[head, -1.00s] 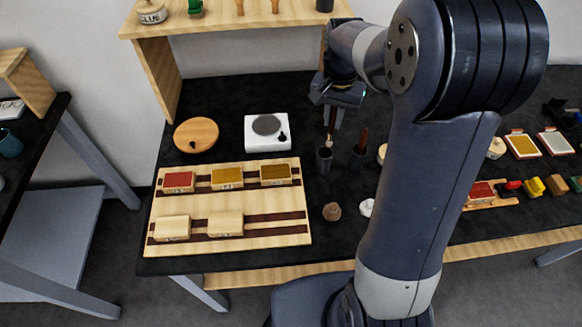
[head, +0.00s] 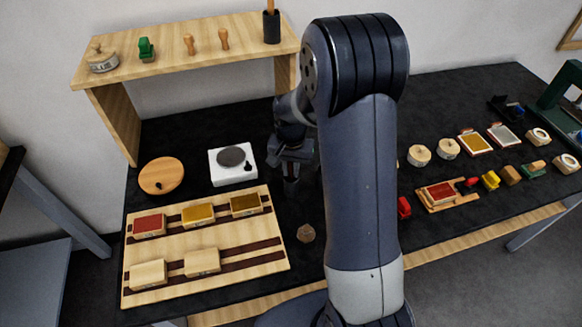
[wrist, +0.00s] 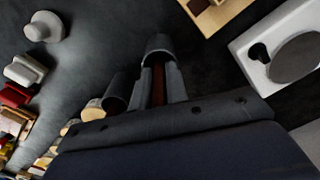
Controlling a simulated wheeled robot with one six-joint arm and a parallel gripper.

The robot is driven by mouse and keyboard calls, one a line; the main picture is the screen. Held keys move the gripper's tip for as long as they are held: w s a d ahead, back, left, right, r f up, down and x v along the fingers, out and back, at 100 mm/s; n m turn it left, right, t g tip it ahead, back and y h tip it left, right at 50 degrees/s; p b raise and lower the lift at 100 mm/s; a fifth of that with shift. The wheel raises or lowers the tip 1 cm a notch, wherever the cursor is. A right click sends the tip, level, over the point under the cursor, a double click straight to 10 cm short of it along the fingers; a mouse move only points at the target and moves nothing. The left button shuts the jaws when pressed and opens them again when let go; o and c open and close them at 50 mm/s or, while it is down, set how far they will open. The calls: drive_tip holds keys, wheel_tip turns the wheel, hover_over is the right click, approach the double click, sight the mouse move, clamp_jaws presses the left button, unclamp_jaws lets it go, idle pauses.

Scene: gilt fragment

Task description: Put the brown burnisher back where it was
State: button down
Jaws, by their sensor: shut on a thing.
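My gripper (head: 291,172) is over the black table, just right of the white hot plate. In the wrist view its two fingers (wrist: 158,86) are shut on the brown burnisher (wrist: 158,84), a reddish-brown shaft between them. The burnisher's far end meets the mouth of a dark cup (wrist: 158,46); how deep it sits inside I cannot tell. In the head view this cup (head: 291,188) shows just below the gripper. A second dark cup (wrist: 117,92) stands beside it in the wrist view; in the head view my arm hides it.
The white hot plate (head: 232,178) and a round wooden lid (head: 161,176) are to the left. A wooden board (head: 220,232) with stamp blocks lies in front. A small brown item (head: 306,233) stands near the cup. A wooden shelf (head: 190,58) rises behind.

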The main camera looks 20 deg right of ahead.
drive_tip(key=shift+f, duration=0.1)
drive_tip(key=shift+f, duration=0.15)
drive_tip(key=c, duration=1.4)
unclamp_jaws()
wheel_tip(320, 180, up, 13)
drive_tip(key=shift+f+b, duration=0.2)
drive_tip(key=shift+b, duration=0.5)
drive_tip(key=shift+f, duration=0.1)
